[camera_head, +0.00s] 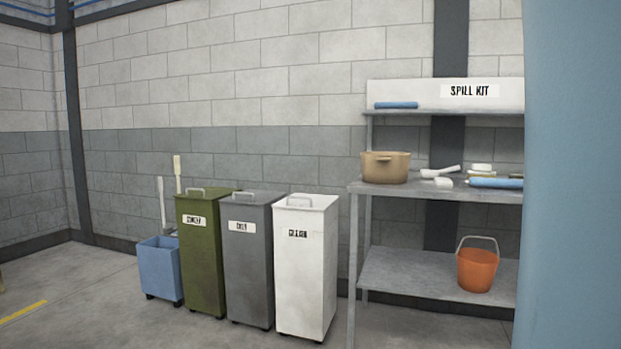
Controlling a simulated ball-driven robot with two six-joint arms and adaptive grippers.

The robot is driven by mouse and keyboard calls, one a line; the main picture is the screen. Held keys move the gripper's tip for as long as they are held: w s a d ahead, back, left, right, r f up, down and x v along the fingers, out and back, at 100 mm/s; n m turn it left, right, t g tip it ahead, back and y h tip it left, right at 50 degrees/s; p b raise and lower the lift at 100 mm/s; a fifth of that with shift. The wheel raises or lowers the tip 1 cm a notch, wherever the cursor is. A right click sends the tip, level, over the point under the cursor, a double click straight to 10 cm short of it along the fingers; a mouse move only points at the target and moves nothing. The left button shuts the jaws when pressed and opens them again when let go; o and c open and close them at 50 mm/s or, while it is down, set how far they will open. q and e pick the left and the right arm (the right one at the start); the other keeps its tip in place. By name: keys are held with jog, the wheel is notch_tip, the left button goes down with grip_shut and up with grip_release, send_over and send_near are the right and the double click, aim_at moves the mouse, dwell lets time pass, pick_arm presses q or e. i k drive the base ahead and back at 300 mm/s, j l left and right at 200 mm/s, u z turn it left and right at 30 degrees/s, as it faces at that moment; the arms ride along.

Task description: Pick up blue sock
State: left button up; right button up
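A blue rolled item (396,105) that looks like a sock lies flat on the top shelf (480,121) of the metal shelving, near its left end. A second, longer blue roll (495,183) lies on the middle shelf (415,191) at the right, close to the front edge. I cannot tell which of the two is the blue sock. The right end of the second roll is close to the blue surface that cuts off the view. Neither of my grippers shows.
On the middle shelf are a tan pot (386,167) and white items (440,172). An orange bucket (477,269) stands on the lower shelf. Green (202,260), grey (248,275) and white (305,275) bins and a blue bin (160,271) stand left. A blue surface (575,180) blocks the right.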

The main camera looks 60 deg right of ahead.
aim_at(497, 183)
jog(key=z, duration=2.95)
jog(key=i, duration=0.15)
